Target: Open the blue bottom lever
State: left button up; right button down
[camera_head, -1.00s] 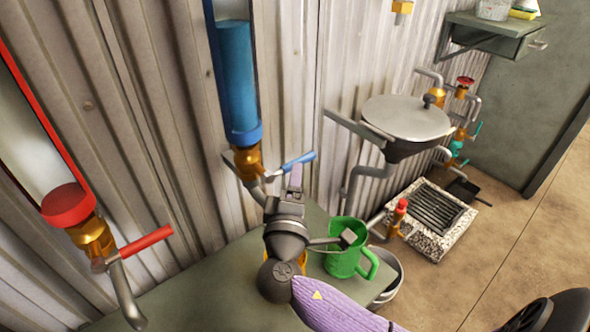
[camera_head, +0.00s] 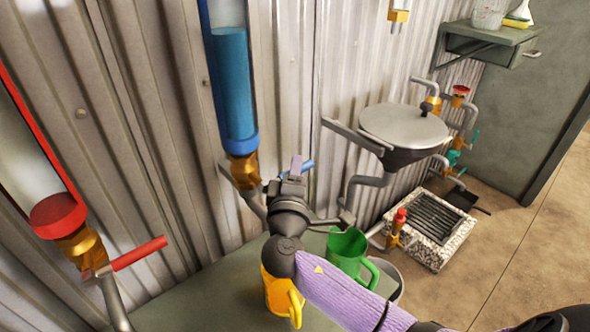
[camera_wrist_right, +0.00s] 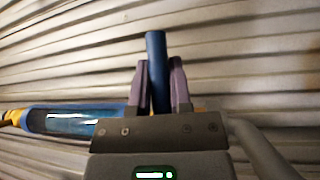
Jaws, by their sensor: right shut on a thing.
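The blue bottom lever (camera_head: 307,166) sticks out to the right from the brass valve (camera_head: 244,171) under the blue-capped clear tube (camera_head: 233,90). My right gripper (camera_head: 296,166) is at the lever and partly hides it in the head view. In the right wrist view the blue lever (camera_wrist_right: 156,55) stands between the two purple fingers of my right gripper (camera_wrist_right: 158,85), which is shut on it. The lever's end reaches past the fingertips. The blue tube (camera_wrist_right: 62,121) lies to the left in that view. My left gripper is not in view.
A red lever (camera_head: 138,253) on a red tube's valve is at the left. A green mug (camera_head: 347,250) and a yellow mug (camera_head: 280,294) stand near my arm on the grey-green table (camera_head: 200,300). A round metal basin (camera_head: 404,124) is farther right, by the corrugated wall.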

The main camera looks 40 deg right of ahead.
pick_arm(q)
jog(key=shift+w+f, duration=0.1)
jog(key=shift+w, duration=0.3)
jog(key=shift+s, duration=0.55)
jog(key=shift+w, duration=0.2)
